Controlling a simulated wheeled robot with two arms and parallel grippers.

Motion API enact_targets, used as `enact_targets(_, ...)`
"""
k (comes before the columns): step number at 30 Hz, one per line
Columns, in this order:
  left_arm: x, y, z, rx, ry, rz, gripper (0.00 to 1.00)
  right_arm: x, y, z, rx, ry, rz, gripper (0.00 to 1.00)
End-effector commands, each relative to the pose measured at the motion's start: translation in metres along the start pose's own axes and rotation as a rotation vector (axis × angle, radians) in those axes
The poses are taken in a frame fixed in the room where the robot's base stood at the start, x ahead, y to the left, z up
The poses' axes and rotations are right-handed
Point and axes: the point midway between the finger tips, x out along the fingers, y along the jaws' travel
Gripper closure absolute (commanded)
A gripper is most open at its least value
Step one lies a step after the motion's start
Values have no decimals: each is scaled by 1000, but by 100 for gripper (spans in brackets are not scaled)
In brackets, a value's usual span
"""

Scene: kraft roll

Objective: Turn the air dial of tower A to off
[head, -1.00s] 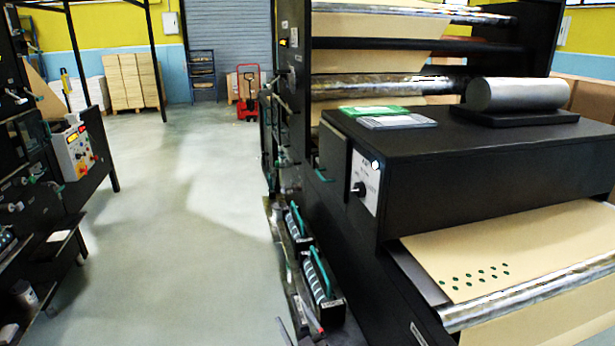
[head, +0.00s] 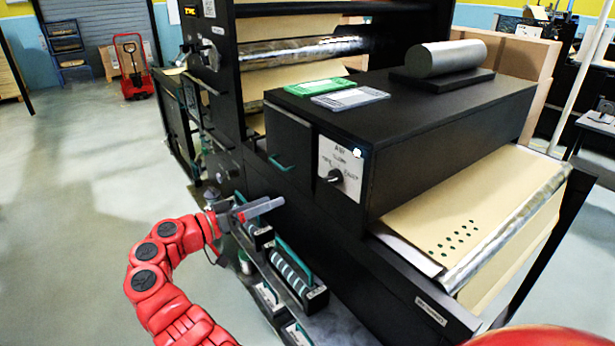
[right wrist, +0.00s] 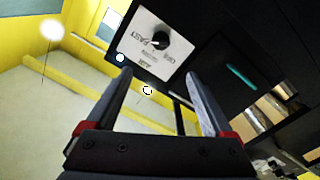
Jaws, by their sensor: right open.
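A black dial knob (head: 334,176) sits on a white panel (head: 351,160) on the side of the black machine box. The lettering is too blurred in the head view to tell which tower or setting it names. In the right wrist view the same knob (right wrist: 160,40) appears on its panel (right wrist: 146,30), turned over in the picture; its pointer direction is unclear.
A green handle (head: 282,164) is left of the panel. Green and grey cards (head: 350,98) and a grey roll (head: 446,58) lie on top of the box. Green-handled racks (head: 290,272) stand on the low shelf. Open floor (head: 80,220) lies to the left.

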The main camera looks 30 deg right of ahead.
Motion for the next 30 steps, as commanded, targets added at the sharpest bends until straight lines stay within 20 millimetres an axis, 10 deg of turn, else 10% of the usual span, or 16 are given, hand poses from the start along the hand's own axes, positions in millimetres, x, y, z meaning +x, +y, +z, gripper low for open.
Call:
enact_targets(18,51,-3,-9,0,0,0,100,136,1,-3,-5,0,-1,14)
enact_targets(30,59,-3,-10,0,0,0,100,167,-2,0,-5,2,-4,14)
